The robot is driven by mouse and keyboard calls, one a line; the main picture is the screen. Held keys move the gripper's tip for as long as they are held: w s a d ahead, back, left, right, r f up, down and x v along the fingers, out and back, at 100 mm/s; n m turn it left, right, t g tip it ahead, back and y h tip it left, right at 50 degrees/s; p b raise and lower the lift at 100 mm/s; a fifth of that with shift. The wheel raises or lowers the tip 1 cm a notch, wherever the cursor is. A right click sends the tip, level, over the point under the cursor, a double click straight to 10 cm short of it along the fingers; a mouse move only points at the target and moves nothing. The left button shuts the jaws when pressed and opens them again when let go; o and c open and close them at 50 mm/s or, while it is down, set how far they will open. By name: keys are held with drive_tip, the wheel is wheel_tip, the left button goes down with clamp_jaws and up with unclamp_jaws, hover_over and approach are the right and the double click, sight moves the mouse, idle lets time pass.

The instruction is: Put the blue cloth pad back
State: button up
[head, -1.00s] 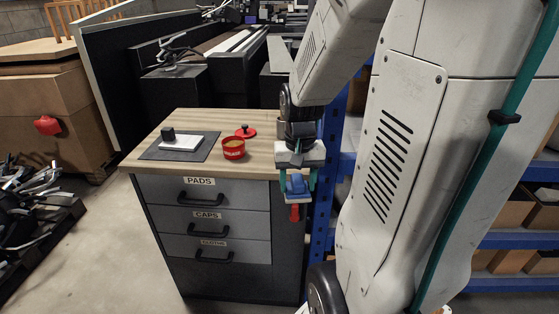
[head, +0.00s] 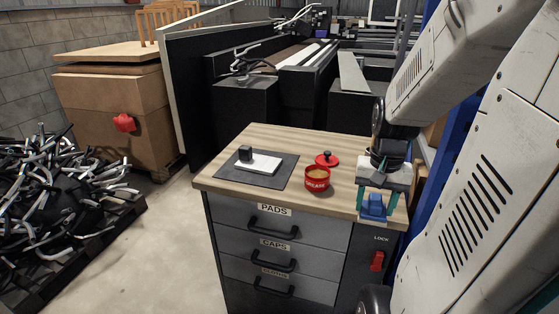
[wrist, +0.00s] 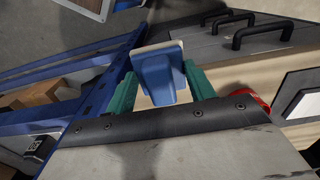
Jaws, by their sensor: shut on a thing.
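My gripper (head: 374,200) is shut on the blue cloth pad (head: 374,208), in front of the worktop's right end. In the wrist view the pad (wrist: 158,74) sits between the two teal fingers, with a pale layer along its far edge. The worktop (head: 330,145) tops a grey drawer cabinet. Its upper drawer, labelled PADS (head: 274,210), is shut, as are the CAPS drawer (head: 273,245) and a third drawer (head: 274,285) whose label is too small to read.
On the worktop are a dark mat (head: 222,171) with a white block, an open red grease tin (head: 317,180) and its red lid (head: 327,159). A red switch (head: 377,261) is under the LOCK label. Black-and-silver parts (head: 70,190) heap at left. Floor before them is clear.

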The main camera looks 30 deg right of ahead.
drive_tip(key=w+d, duration=0.2)
drive_tip(key=d, duration=0.1)
drive_tip(key=w+d, duration=0.3)
drive_tip(key=w+d+f, duration=0.1)
drive_tip(key=w+d, duration=0.2)
drive_tip(key=shift+d+f, duration=0.1)
drive_tip(key=shift+d, duration=0.25)
drive_tip(key=shift+w+d+f, duration=0.1)
drive_tip(key=shift+d+f, duration=0.05)
drive_tip(key=shift+f, duration=1.6)
drive_tip(key=shift+f, duration=0.2)
drive_tip(key=o, duration=1)
